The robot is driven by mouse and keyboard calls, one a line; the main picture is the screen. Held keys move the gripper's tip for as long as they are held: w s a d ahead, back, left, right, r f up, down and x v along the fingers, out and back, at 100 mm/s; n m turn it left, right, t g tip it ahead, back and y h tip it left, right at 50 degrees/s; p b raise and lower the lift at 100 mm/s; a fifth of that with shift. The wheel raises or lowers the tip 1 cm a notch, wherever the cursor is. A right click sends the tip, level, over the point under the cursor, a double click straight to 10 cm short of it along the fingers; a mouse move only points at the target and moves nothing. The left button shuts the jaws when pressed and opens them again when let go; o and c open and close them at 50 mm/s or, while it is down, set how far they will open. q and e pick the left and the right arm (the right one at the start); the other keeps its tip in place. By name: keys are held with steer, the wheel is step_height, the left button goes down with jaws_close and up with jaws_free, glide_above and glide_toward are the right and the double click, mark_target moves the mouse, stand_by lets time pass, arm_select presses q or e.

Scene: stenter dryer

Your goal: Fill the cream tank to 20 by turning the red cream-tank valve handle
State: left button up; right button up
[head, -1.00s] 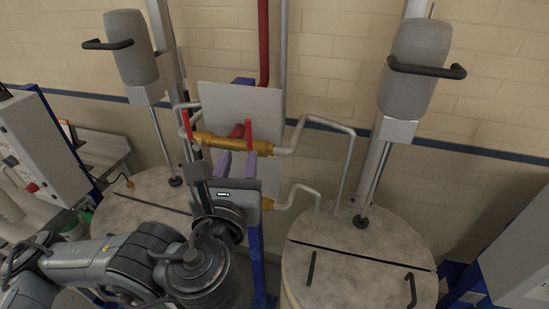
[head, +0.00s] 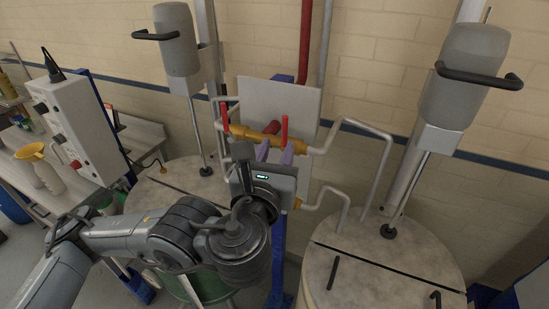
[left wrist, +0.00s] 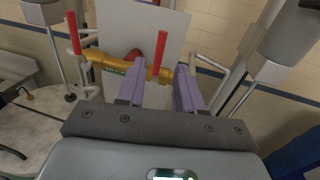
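Two upright red valve handles stand on a brass pipe (head: 250,136) in front of a pale panel. The left handle (head: 224,117) and the right handle (head: 284,130) also show in the left wrist view, left (left wrist: 73,35) and right (left wrist: 161,47). I cannot tell by a label which one is the cream-tank valve. My left gripper (head: 275,151) is open, its two purple fingers apart just below the right handle. In the left wrist view the right handle rises beyond the gap between the fingers (left wrist: 160,86). Nothing is between them. My right gripper is not in view.
Round tanks with pale lids stand at the right (head: 385,262) and behind my left arm (head: 168,190). Grey mixers (head: 462,78) hang above them. Bent pipes (head: 370,130) flank the panel (head: 275,98). A control box (head: 78,125) and a bottle with a yellow funnel (head: 45,170) are at left.

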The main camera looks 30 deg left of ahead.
mark_target(284, 130)
arm_select(q)
steer(key=shift+b+x, duration=0.35)
steer(key=shift+x, duration=1.15)
steer(key=shift+b+x, duration=0.45)
steer(key=shift+x, duration=0.75)
steer(key=shift+b+x, duration=0.7)
steer(key=shift+x, duration=0.85)
steer(key=shift+c, duration=0.3)
jaws_close()
